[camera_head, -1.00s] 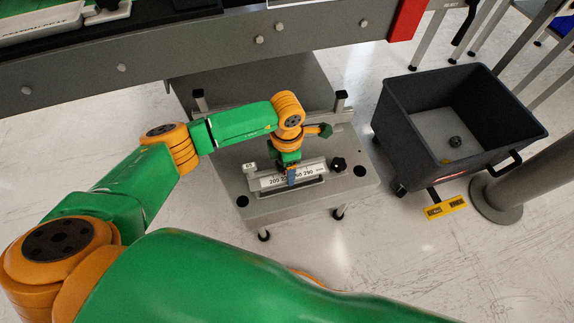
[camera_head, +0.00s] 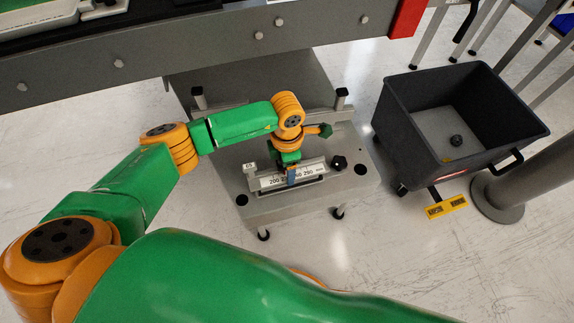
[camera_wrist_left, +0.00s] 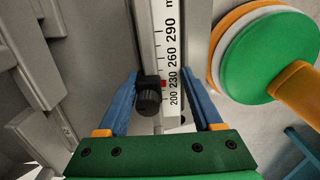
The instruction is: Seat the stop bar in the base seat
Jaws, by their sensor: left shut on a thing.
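The stop bar (camera_head: 312,172) is a light grey bar with a white millimetre scale. It lies lengthwise over the front part of the grey base (camera_head: 345,195). My left gripper (camera_head: 291,174) points down at the bar's middle. In the left wrist view its blue fingers (camera_wrist_left: 165,105) stand on either side of the bar (camera_wrist_left: 170,25), shut on it. A black knob (camera_wrist_left: 148,102) and a small red mark show between the fingers near 230. The seat under the bar is mostly hidden, so I cannot tell whether the bar rests fully in it.
Two dark-topped posts (camera_head: 342,98) rise behind. A dark wheeled bin (camera_head: 400,115) stands to the right. The conveyor's grey side (camera_head: 190,62) runs across the back.

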